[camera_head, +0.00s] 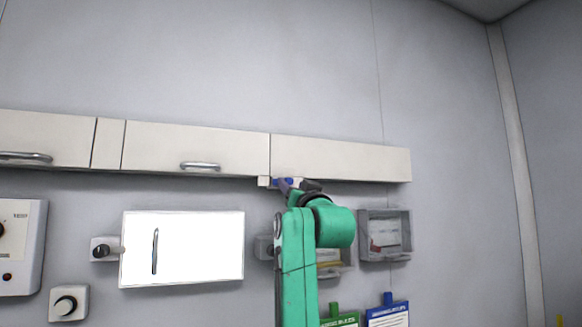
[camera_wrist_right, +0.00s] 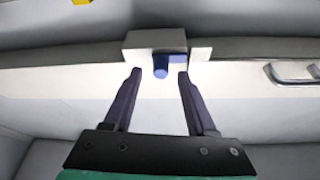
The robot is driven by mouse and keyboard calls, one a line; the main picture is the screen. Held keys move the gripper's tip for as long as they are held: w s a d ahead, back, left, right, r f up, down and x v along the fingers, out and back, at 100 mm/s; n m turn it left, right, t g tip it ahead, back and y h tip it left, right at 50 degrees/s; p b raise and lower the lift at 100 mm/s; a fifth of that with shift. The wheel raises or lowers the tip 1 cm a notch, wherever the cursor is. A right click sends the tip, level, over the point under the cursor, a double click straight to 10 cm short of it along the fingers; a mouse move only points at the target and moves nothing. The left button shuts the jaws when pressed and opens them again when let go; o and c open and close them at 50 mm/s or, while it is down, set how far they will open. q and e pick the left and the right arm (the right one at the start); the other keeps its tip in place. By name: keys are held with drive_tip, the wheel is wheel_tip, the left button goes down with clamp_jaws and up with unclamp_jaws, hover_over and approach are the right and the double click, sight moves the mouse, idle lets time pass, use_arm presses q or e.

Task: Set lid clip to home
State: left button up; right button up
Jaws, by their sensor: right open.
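A small blue peg (camera_wrist_right: 160,68) sticks out of a white block (camera_wrist_right: 154,41); I take it for the lid clip, though no label shows. In the head view the blue part (camera_head: 282,182) sits at the bottom edge of the wall cabinets, partly hidden by my gripper. My right gripper (camera_wrist_right: 159,74) is open, its dark fingers on either side of the peg's end, with gaps on both sides. It also shows in the head view (camera_head: 293,186), at the end of the green arm. How deep the fingers reach cannot be told. My left gripper is not in view.
White wall cabinets (camera_head: 340,158) with metal handles (camera_head: 200,166) run above. Below are a bright white panel (camera_head: 205,250) with a knob block (camera_head: 103,249) beside it, a dial (camera_head: 68,303), and a grey wall box (camera_head: 372,251). The wall above the cabinets is bare.

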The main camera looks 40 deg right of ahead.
drive_tip(key=shift+w+d+r+p, duration=0.25)
drive_tip(key=shift+w+r+p, duration=0.05)
drive_tip(key=shift+w+r, duration=0.25)
drive_tip(key=shift+w+d+f, duration=0.1)
drive_tip(key=shift+w+f, duration=0.1)
drive_tip(key=shift+w, duration=0.3)
clamp_jaws()
drive_tip(key=shift+s, duration=0.1)
idle(0.5)
